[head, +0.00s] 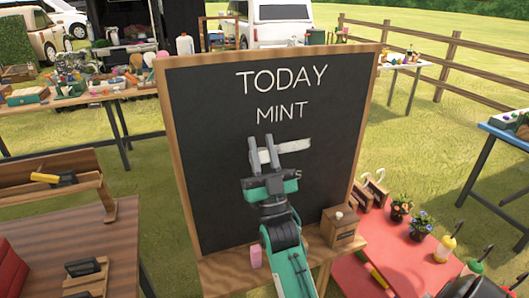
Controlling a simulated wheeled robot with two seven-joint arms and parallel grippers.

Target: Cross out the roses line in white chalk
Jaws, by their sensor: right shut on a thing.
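A wood-framed blackboard (215,110) stands upright in the middle of the head view. It reads TODAY (282,78) and, below, MINT (282,112) in white. Lower down, a thick, slightly slanted white mark (294,147) lies on the board, partly behind my right gripper. A letter end like an S (298,174) shows below it; the rest of that line is hidden by my gripper. My right gripper (263,152) is in front of the board, its fingers pointing up across the mark. It is shut on the chalk, which is mostly hidden. My left gripper is not in view.
A wooden box (340,226) stands at the right of the board's ledge (225,270), and a pink piece (255,257) is at its left. A red table (405,262) with flower pots is at right. A brown table (70,228) with trays is at left.

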